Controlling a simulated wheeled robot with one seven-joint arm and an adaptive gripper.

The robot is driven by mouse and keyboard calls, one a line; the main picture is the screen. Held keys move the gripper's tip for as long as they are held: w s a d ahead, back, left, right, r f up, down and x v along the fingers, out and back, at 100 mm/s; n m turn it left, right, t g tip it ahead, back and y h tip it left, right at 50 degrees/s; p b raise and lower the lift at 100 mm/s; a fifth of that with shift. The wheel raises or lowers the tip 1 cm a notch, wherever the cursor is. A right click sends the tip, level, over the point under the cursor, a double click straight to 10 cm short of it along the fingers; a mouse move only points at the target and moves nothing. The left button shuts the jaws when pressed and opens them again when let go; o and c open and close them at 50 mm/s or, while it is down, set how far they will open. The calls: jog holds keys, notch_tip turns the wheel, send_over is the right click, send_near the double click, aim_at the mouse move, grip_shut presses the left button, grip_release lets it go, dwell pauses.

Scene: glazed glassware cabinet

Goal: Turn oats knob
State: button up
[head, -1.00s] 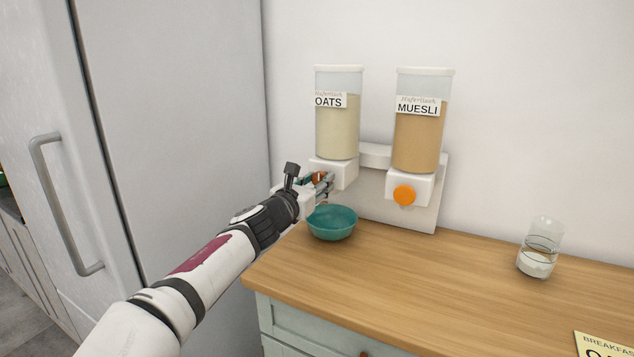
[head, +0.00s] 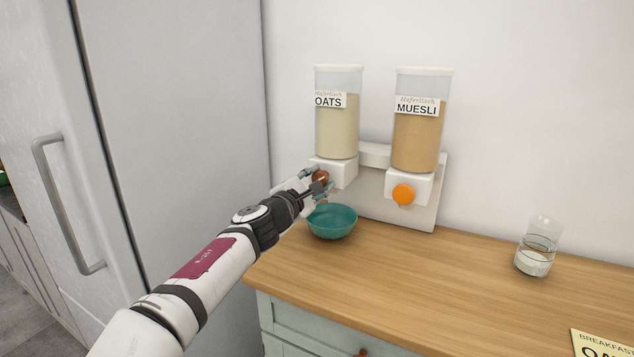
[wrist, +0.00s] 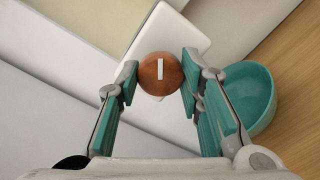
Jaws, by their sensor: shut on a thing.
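The oats dispenser (head: 337,125) hangs on the wall, a clear canister with pale contents and an OATS label. Its knob (wrist: 160,74) is a round brown disc with a white mark that stands along the picture's up-down line in the wrist view. My gripper (wrist: 160,82) is at the knob, with a teal-padded finger on each side, shut on it. In the head view the knob (head: 320,177) is partly covered by my gripper (head: 322,184). A teal bowl (head: 332,221) stands on the counter below the oats outlet; it also shows in the wrist view (wrist: 252,97).
The muesli dispenser (head: 418,130) with an orange knob (head: 403,194) is to the right. A glass with white contents (head: 536,250) and a yellow card (head: 600,343) are on the wooden counter (head: 430,280). A tall fridge (head: 180,150) stands at left.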

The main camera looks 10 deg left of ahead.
jog(key=m+b, duration=1.3)
jog(key=m, duration=1.3)
jog(key=shift+f+b, duration=0.1)
jog(key=shift+b, duration=0.2)
jog(key=o, duration=1.2)
jog(key=shift+c, duration=0.2)
notch_tip(320, 180, up, 10)
jog(key=shift+r, duration=0.1)
